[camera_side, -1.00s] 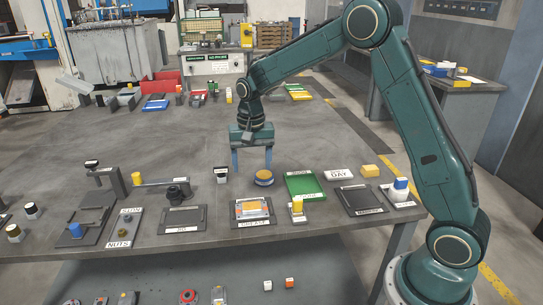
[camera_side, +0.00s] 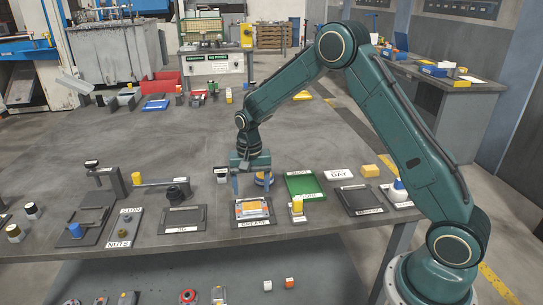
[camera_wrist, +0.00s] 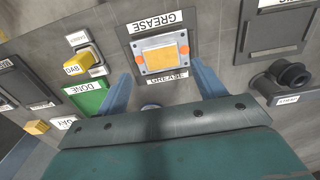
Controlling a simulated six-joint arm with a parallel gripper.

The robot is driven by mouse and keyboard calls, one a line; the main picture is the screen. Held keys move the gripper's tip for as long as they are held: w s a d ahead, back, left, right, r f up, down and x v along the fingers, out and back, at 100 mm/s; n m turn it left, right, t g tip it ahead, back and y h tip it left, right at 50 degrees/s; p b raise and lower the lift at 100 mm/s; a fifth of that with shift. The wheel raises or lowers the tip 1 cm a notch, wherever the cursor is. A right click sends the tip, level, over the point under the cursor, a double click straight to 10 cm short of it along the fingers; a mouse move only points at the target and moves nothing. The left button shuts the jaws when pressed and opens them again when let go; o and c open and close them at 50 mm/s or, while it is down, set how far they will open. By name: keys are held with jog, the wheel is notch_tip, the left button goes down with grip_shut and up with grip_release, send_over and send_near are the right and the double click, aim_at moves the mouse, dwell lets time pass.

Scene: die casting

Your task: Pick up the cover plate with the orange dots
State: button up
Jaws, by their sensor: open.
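The cover plate with the orange dots lies on the dark tray labelled GREASE (camera_wrist: 193,30) in the wrist view. In the side view the plate (camera_side: 250,206) lies near the table's front edge. My gripper (camera_side: 252,192) is open and points down, above and just behind the plate. In the wrist view my gripper's fingers (camera_wrist: 163,90) are spread on either side, below the plate in the picture, with nothing between them.
To the right are a yellow block on a stand (camera_side: 297,204), a green tray (camera_side: 305,186) and a dark tray (camera_side: 359,199). To the left is another dark tray (camera_side: 182,218).

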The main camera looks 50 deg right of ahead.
aim_at(252, 208)
jog(key=shift+f, duration=1.1)
jog(key=shift+f, duration=0.1)
jog(key=shift+f, duration=2.5)
jog(key=c, duration=1.1)
jog(key=shift+c, duration=0.3)
jog(key=shift+r, duration=0.1)
